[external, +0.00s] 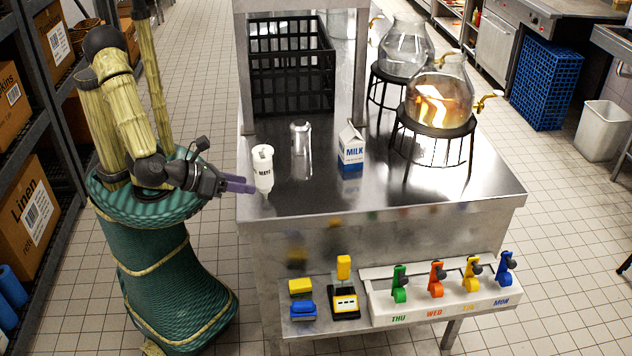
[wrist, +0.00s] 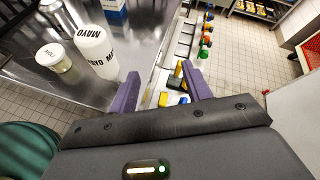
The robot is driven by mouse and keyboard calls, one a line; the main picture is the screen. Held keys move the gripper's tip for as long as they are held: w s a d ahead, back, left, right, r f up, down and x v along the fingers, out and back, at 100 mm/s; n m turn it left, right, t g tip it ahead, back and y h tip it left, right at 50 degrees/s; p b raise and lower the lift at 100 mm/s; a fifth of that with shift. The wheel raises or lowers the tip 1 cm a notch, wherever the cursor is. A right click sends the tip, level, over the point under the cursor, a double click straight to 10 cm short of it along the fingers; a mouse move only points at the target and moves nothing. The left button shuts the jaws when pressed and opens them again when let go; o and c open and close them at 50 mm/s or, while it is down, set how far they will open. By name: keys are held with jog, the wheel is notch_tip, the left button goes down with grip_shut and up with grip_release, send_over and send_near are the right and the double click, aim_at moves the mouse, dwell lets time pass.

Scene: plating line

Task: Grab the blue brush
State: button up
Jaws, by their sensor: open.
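A small blue block-like item (external: 303,311), which looks like the blue brush, lies at the left end of the low front shelf (external: 330,331). A yellow item (external: 300,287) lies just behind it. In the wrist view, the blue item (wrist: 184,100) shows small between my purple fingers, well beyond them and partly hidden. My gripper (external: 243,185) is open and empty, left of the steel table's edge, higher than the shelf and apart from the brush. Its spread fingers also show in the wrist view (wrist: 160,85).
A white mayo bottle (external: 263,168) stands on the table close to my fingertips. Beside the brush is a yellow-and-black device (external: 345,301), then a white rack (external: 440,305) with several coloured tools.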

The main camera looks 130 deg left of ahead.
jog(key=w+d+r+m+t+y+b, duration=0.1)
jog(key=w+d+r+m+t+b, duration=0.3)
jog(key=d+m+t, duration=0.3)
notch_tip(320, 180, down, 40)
jog(key=shift+w+d+p, duration=0.15)
jog(key=shift+d+p, duration=0.2)
send_near(310, 302)
jog(key=x, duration=0.4)
jog(key=shift+w+a+f, duration=0.2)
jog(key=shift+w+f, duration=0.1)
jog(key=b+x, duration=0.1)
jog(key=x, duration=0.4)
jog(key=shift+a+r, duration=0.1)
jog(key=shift+a, duration=0.05)
jog(key=shift+c, duration=0.4)
